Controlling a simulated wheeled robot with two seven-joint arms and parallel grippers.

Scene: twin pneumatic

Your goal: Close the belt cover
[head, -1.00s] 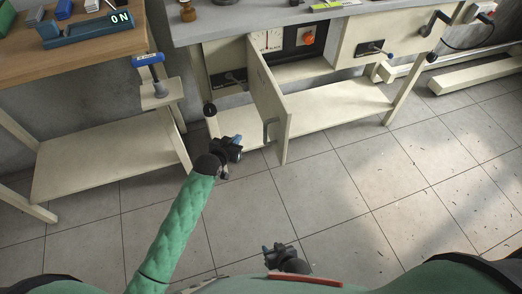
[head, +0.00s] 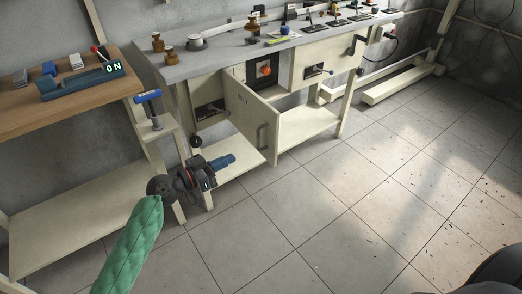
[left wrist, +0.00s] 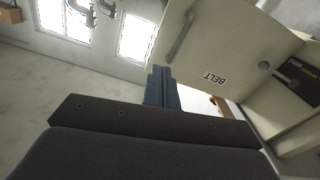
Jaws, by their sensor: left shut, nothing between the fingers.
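The belt cover (head: 245,122) is a cream hinged panel under the grey bench, standing open and swung out from the front. It carries a BELT label and a grey bar handle (head: 262,137) near its free edge. In the left wrist view the cover (left wrist: 195,55) fills the upper right, with its label and handle visible. My left gripper (head: 230,160) is shut and empty, left of and below the cover in the head view, pointing right. Its blue fingers (left wrist: 162,88) overlap the cover's edge in the wrist view; I cannot tell whether they touch. My right gripper is out of view.
The opening behind the cover shows a dark panel with an orange knob (head: 264,70). A blue-handled clamp (head: 149,97) stands on a small ledge at left, by the wooden table (head: 60,112). Bench legs and a lower shelf (head: 305,128) are close by.

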